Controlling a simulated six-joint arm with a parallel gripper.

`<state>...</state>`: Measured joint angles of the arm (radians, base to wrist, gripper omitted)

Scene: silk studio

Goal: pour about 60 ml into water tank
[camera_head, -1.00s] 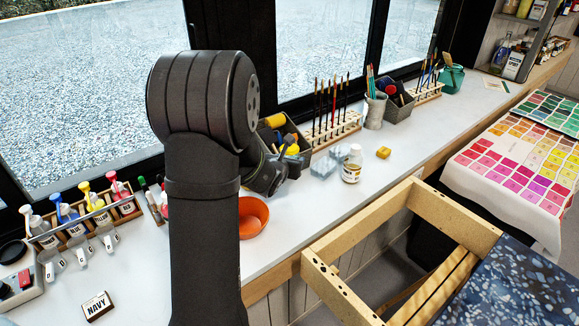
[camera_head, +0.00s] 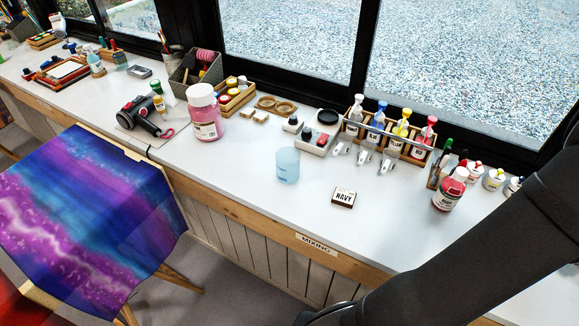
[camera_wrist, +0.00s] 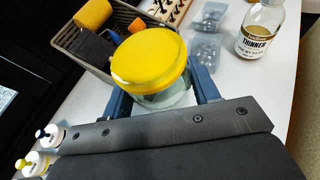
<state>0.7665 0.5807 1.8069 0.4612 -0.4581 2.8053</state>
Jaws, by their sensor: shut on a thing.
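In the wrist view my gripper (camera_wrist: 160,94) is shut on a clear glass jar (camera_wrist: 172,97) with a round yellow top (camera_wrist: 150,57) that looks like a lid. The jar stands between the two blue fingers, and its lower part is hidden behind my gripper body. What is inside it cannot be made out well. In the head view a translucent pale blue container (camera_head: 288,168), perhaps the water tank, stands upright on the white counter (camera_head: 255,205). My gripper and the jar are outside the head view.
Behind are a rack of coloured bottles (camera_head: 385,135) and a pink jar (camera_head: 205,115). In the wrist view a grey basket (camera_wrist: 95,58) and a thinner bottle (camera_wrist: 262,30) stand near my gripper.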

